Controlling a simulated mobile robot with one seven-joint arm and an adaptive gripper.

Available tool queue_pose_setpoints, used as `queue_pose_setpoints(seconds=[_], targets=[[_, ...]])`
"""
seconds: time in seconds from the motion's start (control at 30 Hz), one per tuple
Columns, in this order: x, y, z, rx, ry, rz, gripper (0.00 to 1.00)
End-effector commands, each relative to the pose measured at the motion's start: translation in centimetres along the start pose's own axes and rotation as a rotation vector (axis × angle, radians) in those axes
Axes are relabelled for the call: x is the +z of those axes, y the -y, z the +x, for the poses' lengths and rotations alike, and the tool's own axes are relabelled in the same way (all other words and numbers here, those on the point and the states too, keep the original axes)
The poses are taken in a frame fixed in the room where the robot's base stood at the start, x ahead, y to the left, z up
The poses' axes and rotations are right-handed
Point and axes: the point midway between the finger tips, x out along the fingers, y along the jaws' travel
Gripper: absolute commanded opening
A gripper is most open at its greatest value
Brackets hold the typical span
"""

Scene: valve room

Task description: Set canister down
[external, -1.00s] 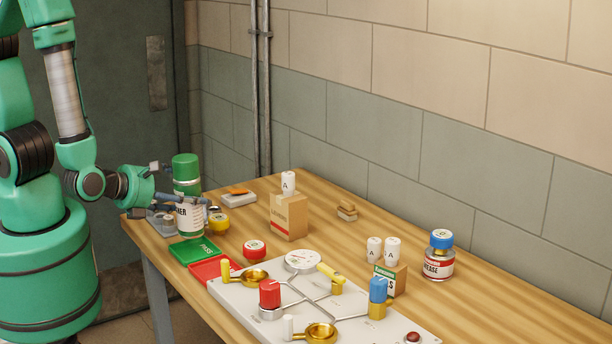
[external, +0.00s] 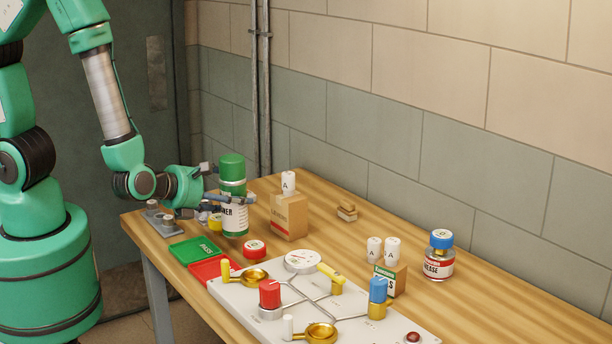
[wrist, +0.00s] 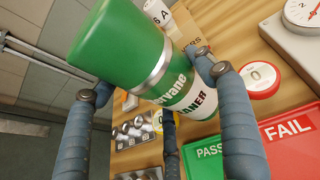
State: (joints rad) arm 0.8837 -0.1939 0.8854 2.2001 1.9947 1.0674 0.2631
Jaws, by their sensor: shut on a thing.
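The canister (external: 233,215) is white with a green cap and a label ending in "NER". It stands upright in the external view, near the back left of the table, left of the cardboard box. My gripper (external: 230,197) is shut on its side. In the wrist view the canister (wrist: 140,65) lies between the blue fingers of my gripper (wrist: 150,78). The external view does not clearly show whether its base touches the table.
A green PASS tray (external: 196,250) and a red FAIL tray (external: 208,270) lie in front. The cardboard box (external: 289,217) stands right of the canister. The valve panel (external: 350,318) fills the front.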

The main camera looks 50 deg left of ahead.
Motion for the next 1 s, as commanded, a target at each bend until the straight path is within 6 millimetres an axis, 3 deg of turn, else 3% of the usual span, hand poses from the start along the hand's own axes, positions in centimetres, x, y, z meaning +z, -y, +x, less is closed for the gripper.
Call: queue_pose_setpoints(seconds=[0.23, 0.57, 1.0], targets=[[-0.4, 0.0, 0.1, 0.0, 0.001, 0.0, 0.29], [-3.2, 0.0, 1.3, 0.001, 0.001, -0.001, 0.29], [-3.5, 0.1, 1.4, 0.0, 0.001, -0.001, 0.29]])
